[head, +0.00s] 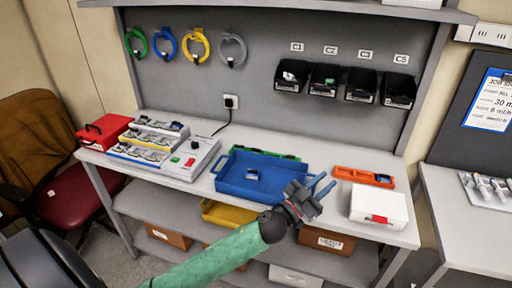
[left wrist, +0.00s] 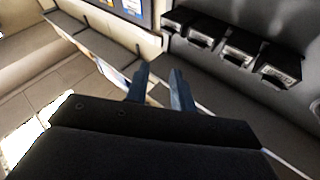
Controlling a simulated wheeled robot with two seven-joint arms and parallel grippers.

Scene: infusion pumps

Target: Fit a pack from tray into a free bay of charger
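The blue tray (head: 235,184) lies in the middle of the bench, with one small dark pack with a blue-and-white top (head: 252,174) on its floor. The charger (head: 190,158) is a white stepped unit at the left of the bench, with several packs in rows and a red and a green mark at its right. Which bays are free is too small to tell. My left gripper (head: 324,184) is above the bench's front edge, right of the blue tray, fingers apart and empty. In the left wrist view its two fingers (left wrist: 157,74) also stand apart. My right gripper is not in view.
A red box (head: 103,131) stands left of the charger. An orange tray (head: 350,174) holding a small dark item and a white box (head: 378,207) are on the right. A yellow bin (head: 229,215) is on the shelf below. Black bins (head: 360,85) hang on the back panel.

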